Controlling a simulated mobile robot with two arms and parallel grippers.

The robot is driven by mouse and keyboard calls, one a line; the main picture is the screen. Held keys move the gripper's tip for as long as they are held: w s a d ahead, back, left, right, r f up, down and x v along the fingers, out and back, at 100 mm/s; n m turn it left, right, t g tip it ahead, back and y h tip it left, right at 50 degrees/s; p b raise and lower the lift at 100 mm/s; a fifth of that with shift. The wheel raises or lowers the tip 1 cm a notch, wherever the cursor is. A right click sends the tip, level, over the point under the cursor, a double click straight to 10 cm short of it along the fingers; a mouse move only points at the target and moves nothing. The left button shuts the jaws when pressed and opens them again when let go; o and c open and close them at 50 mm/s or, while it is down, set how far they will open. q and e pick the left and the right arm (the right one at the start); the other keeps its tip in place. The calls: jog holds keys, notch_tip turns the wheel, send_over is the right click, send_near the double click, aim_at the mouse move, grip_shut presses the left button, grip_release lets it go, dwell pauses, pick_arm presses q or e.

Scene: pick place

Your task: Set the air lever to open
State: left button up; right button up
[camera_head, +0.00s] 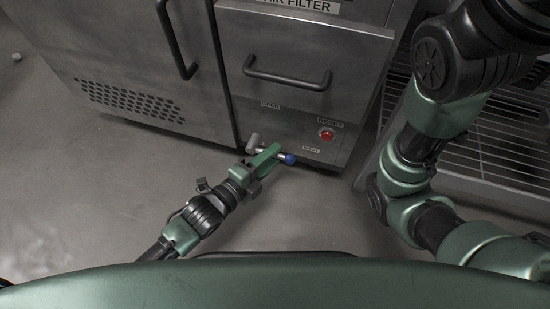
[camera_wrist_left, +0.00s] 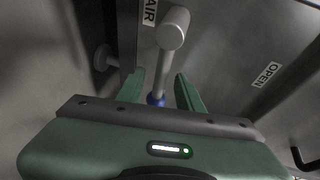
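The air lever (camera_head: 289,158) is a metal rod with a blue knob, on a grey hub at the lower front of the steel cabinet. It points right, toward the "SHUT" label (camera_head: 310,149); the "OPEN" label (camera_head: 270,105) is higher up. My left gripper (camera_head: 268,155) is at the lever, its green fingers overlapping the rod. In the left wrist view, the lever's rod and hub (camera_wrist_left: 172,30) show between the spread fingers (camera_wrist_left: 160,80), with gaps on both sides. The blue knob is partly hidden by the gripper body. My right gripper is outside the views.
A red button (camera_head: 326,134) under "RESET" is right of the lever. An "AIR FILTER" drawer with a black handle (camera_head: 288,79) is above. A wire rack (camera_head: 500,150) stands at right, behind my right arm.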

pick_arm(q)
jog(key=shift+x, duration=0.75)
grip_shut()
dwell(0.9)
